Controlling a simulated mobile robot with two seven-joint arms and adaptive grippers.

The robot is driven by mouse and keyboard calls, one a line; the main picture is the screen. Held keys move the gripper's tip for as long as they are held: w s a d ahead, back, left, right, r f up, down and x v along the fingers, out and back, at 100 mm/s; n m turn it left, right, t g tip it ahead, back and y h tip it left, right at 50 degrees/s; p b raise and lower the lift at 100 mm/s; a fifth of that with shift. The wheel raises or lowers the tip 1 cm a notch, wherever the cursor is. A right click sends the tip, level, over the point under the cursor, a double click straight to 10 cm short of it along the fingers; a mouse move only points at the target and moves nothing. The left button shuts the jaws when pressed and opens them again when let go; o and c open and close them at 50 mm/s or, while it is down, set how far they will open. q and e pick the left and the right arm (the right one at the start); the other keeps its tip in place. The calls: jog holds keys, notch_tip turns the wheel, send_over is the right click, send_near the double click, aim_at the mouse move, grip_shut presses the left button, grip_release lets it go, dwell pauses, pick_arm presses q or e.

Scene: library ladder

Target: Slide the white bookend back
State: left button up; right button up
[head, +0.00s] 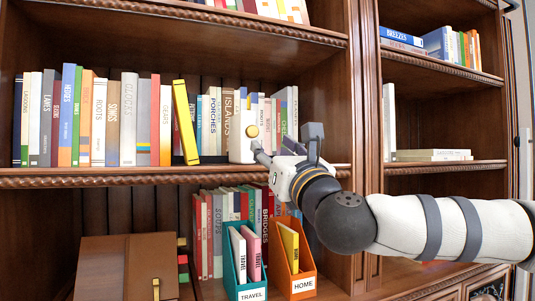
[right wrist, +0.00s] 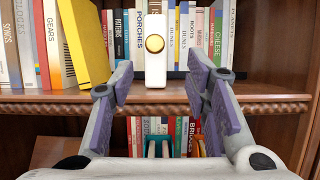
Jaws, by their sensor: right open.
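The white bookend (head: 241,147) with a round gold knob stands upright on the middle shelf, near its front edge, in front of the row of books. In the right wrist view the white bookend (right wrist: 155,73) is centred straight ahead, beyond the fingertips. My right gripper (head: 285,143) reaches in from the right and is open, its fingers (right wrist: 160,82) spread to either side of the bookend's line with nothing between them. In the head view it partly covers the bookend's right side; contact cannot be told. My left gripper is not in view.
A yellow book (head: 186,122) leans left of the bookend, against a row of upright books. The shelf edge (head: 110,179) runs below. Lower down stand a teal file box (head: 251,291), an orange file box (head: 302,287) and a brown case (head: 100,268). A wooden upright (head: 364,90) stands at right.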

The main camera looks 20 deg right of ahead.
aim_at(254, 131)
jog(key=x, duration=0.7)
jog(key=p+x, duration=0.1)
jog(key=x, duration=0.2)
jog(key=shift+a+r, duration=0.25)
jog(key=shift+a, duration=0.15)
jog(key=shift+x, duration=0.8)
jog(key=shift+f, duration=0.15)
grip_shut()
jog(key=shift+d, duration=0.2)
